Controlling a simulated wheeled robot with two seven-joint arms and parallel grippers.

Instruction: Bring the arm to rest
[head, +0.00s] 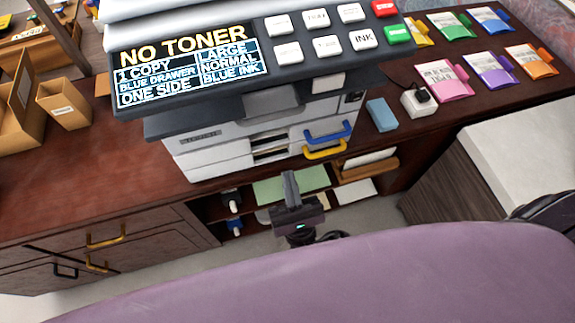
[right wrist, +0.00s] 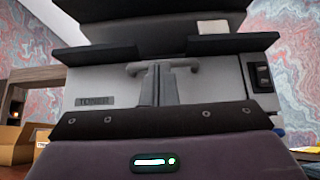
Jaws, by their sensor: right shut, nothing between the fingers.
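My right gripper (head: 289,178) is in front of the printer, below its drawers and before the open shelf. Its fingers point toward the desk, pressed together with nothing between them. In the right wrist view, the closed fingers (right wrist: 157,84) stand in front of the printer's grey front (right wrist: 210,85), and a light handle shows behind them. The printer (head: 235,135) stands on the dark red desk. Its display (head: 190,60) reads NO TONER, 1 COPY, BLUE DRAWER, ONE SIDE, LARGE, NORMAL, BLUE INK. My left gripper is out of view.
The printer has a blue handle (head: 327,132) and a yellow handle (head: 325,150). Colored packets, including a pink one (head: 444,82), lie at the right with a blue block (head: 381,115). The shelf below holds green paper (head: 290,185). Brown boxes (head: 64,103) stand at the left.

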